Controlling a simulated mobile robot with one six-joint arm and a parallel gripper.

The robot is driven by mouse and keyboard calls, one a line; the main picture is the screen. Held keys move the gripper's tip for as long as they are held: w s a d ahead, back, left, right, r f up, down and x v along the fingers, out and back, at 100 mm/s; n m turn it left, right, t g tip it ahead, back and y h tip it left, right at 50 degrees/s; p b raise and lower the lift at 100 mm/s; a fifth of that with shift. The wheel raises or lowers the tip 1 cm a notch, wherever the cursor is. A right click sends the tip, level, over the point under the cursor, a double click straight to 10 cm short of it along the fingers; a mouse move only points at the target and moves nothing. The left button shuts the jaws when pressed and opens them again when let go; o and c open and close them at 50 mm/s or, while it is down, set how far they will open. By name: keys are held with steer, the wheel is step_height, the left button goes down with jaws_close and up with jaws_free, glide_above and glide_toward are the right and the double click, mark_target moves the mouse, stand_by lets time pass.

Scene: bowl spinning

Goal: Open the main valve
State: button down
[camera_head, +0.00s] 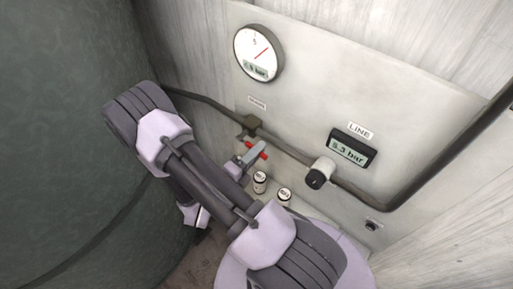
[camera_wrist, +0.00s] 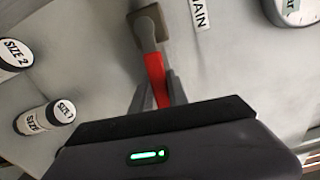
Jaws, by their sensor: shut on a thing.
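In the wrist view the red grip (camera_wrist: 156,78) runs from the valve body (camera_wrist: 147,22) down between my two fingers. My gripper (camera_head: 250,157) is shut on the red grip; its fingers (camera_wrist: 159,92) lie on either side of it. The lower end of the grip is hidden behind the gripper body. A label reading "AIN" (camera_wrist: 199,13), cut off at the top, is beside the valve.
A round gauge (camera_head: 259,53) hangs above the pipe. A LINE display (camera_head: 352,149) appears to read 5.3 bar. Two small labelled cylinders (camera_head: 260,182) (camera_head: 284,195) are below the valve. A large green tank (camera_head: 60,120) fills the left.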

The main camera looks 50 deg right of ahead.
steer(key=shift+r+n+p, duration=0.45)
steer(key=shift+n+p, duration=0.05)
steer(key=shift+n, duration=0.1)
steer(key=c, duration=1.3)
jaws_free()
steer(key=a, duration=0.5)
steer(key=s+a+b, duration=0.1)
steer(key=a, duration=0.5)
steer(key=a+b, duration=0.1)
steer(key=a, duration=0.5)
steer(key=shift+s+a, duration=0.2)
steer(key=shift+a, duration=0.05)
